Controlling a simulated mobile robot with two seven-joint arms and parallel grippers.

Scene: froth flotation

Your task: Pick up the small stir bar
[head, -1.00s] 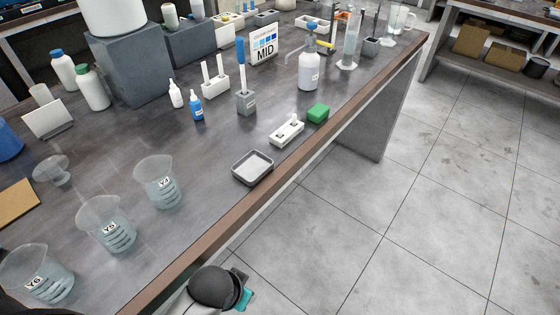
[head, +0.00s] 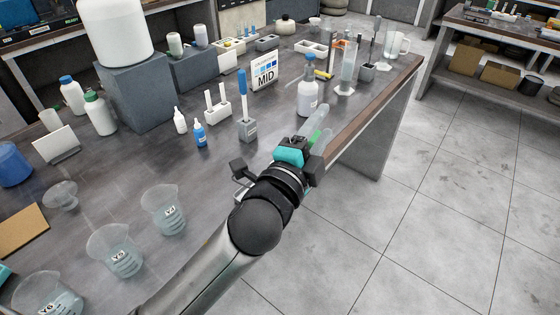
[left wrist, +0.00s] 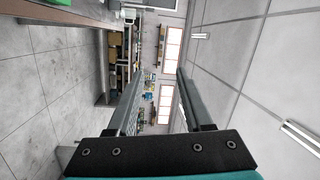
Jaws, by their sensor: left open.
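I cannot make out the small stir bar in either current view. My left arm reaches in from the bottom of the head view, over the bench's front edge. My left gripper (head: 320,122) is open and points away along the bench, near the white pump bottle. In the left wrist view its two fingers (left wrist: 158,85) stand apart with nothing between them. The arm and gripper cover the part of the bench where a small white holder and a shallow grey tray showed earlier. A bit of the green block (head: 318,137) shows beside the fingers. My right gripper is not in view.
Labelled beakers (head: 115,252) stand at the front left. A measuring cylinder (head: 347,75) stands further back. The bench front edge (head: 372,112) borders open floor.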

